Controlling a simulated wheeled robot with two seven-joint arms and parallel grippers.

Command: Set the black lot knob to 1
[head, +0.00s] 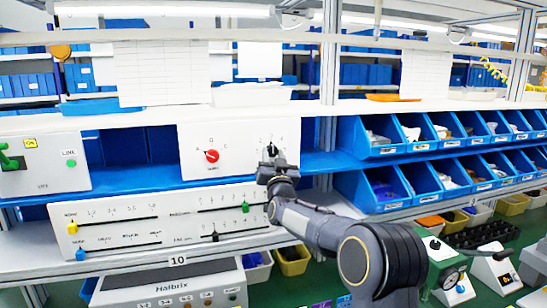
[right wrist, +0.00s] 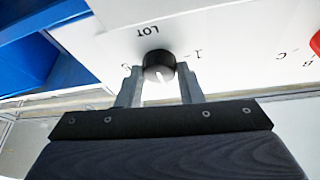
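The black lot knob (right wrist: 159,66) sits on a white panel (head: 230,165), with the word LOT above it in the right wrist view, upside down. Its white pointer mark points down in that view, between the fingers. A mark like a 1 shows to its right and another numeral to its left; any numeral straight below is hidden by my gripper. My right gripper (right wrist: 160,88) is open, with one finger on each side of the knob and small gaps visible. In the head view the right gripper (head: 272,163) covers much of the knob. My left gripper is not in view.
A red knob (head: 211,156) with lettered positions is left of the black knob on the same panel. Blue bins (head: 385,150) fill the right shelf.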

